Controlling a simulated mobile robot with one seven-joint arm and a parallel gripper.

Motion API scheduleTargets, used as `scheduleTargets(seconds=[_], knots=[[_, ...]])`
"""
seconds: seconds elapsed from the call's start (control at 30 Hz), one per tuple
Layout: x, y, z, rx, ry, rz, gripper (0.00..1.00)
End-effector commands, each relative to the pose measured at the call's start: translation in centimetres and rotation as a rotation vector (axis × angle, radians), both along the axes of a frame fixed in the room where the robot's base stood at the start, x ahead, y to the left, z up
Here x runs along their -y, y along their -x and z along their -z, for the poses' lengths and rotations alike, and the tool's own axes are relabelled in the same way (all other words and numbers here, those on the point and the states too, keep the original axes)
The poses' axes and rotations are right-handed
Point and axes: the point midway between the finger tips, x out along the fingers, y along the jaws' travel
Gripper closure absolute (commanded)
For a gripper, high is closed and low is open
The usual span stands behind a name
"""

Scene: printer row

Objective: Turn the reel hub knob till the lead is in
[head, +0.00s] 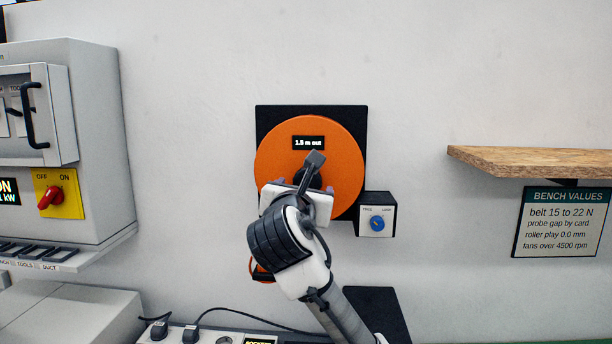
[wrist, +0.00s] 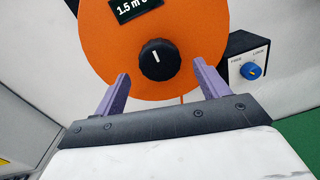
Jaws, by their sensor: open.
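The orange reel (head: 340,170) hangs on a black plate on the wall. Its display (head: 308,143) reads "1.5 m out". In the wrist view the black hub knob (wrist: 160,60) sits on the reel (wrist: 205,30), its white mark close to upright. My gripper (wrist: 162,82) is open, with its two purple fingers apart on either side, just below the knob and not closed on it. In the head view my gripper (head: 300,188) is in front of the reel and hides most of the knob.
A small box with a blue knob (head: 377,224) is right of the reel. A wooden shelf (head: 530,160) and a "Bench values" sign (head: 561,222) are farther right. A grey cabinet with a red switch (head: 51,198) is at left. Cables and sockets lie below.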

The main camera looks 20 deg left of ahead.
Motion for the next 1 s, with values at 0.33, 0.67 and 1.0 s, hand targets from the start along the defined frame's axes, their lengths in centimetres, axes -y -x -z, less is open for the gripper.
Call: scheduleTargets(seconds=[0.33, 0.67, 1.0], knots=[[-0.9, -3.5, 0.0, 0.000, 0.001, 0.000, 0.26], [-0.9, -3.6, 0.0, 0.001, 0.001, -0.001, 0.33], [-0.9, -3.6, 0.0, 0.001, 0.000, -0.001, 0.71]])
